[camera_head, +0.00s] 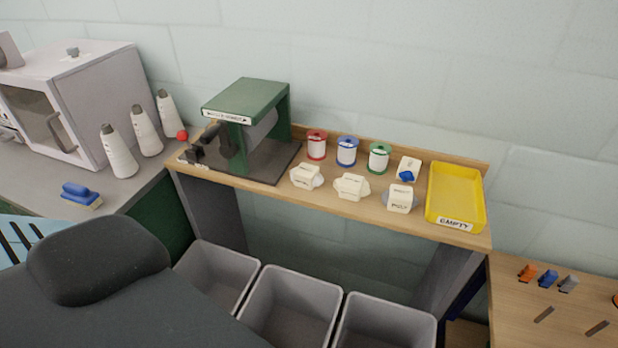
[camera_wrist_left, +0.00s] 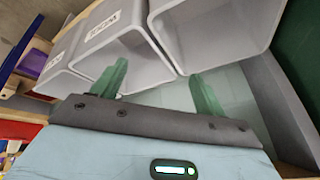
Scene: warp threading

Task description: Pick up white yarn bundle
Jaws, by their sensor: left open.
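Several white bundles with printed paper bands sit in a row at the front of the wooden shelf: a left one (camera_head: 306,177), a middle one (camera_head: 352,186) and a right one (camera_head: 401,199), whose label seems to read POLY. I cannot tell which one the task names. No gripper is near them in the head view. My left gripper (camera_wrist_left: 160,82) shows in the left wrist view, with its green fingers spread apart and nothing between them. It points toward grey bins, and the bundles are out of that view. My right gripper is not in view.
Red (camera_head: 317,145), blue (camera_head: 346,152) and green (camera_head: 379,158) spools stand behind the bundles. A yellow tray (camera_head: 433,200) labelled EMPTY is right of them, a green machine (camera_head: 246,100) left. Grey bins (camera_head: 290,309) stand below, also in the left wrist view (camera_wrist_left: 120,55).

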